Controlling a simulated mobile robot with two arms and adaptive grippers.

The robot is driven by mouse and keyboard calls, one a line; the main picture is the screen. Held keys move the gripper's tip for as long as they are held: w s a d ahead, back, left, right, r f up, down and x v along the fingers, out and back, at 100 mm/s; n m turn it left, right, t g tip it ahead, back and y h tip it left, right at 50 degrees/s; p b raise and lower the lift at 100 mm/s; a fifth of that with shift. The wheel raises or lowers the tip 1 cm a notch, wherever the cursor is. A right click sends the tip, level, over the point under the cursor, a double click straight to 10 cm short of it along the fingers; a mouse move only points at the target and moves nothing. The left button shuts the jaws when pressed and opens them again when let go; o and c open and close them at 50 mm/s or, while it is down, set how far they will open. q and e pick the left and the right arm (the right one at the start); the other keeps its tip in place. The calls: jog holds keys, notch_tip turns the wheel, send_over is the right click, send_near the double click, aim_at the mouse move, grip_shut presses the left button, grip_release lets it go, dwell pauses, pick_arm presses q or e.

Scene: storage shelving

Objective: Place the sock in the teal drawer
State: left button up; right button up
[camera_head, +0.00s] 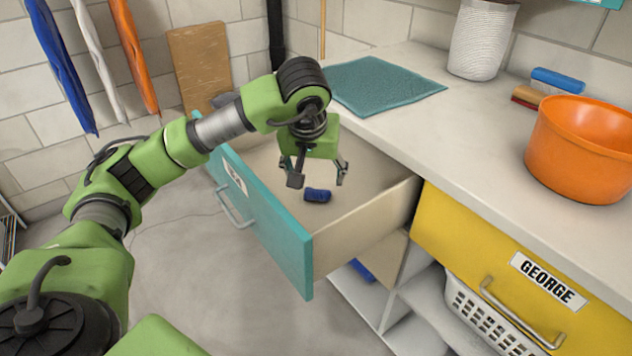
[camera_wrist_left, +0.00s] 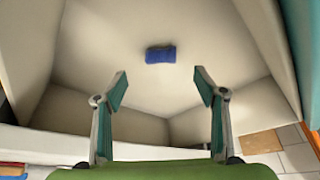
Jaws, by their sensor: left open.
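The teal drawer (camera_head: 265,226) is pulled open below the counter. A small dark blue rolled bundle, which looks like the sock (camera_head: 317,195), lies on the drawer floor. It also shows in the left wrist view as a blue bundle (camera_wrist_left: 161,54), apart from the fingers. My left gripper (camera_head: 318,180) is over the open drawer, pointing down, with its fingers spread and nothing between them. In the left wrist view the open fingers (camera_wrist_left: 161,90) frame bare drawer floor. My right gripper is not in view.
A yellow drawer (camera_head: 480,255) labelled GEORGE is shut beside the teal one. On the counter are a teal cloth (camera_head: 380,84), a white woven basket (camera_head: 481,40), an orange tub (camera_head: 583,150) and brushes (camera_head: 557,80). A white basket (camera_head: 485,318) sits on the lower shelf.

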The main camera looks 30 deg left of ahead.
pick_arm(q)
jog(key=shift+v, duration=1.65)
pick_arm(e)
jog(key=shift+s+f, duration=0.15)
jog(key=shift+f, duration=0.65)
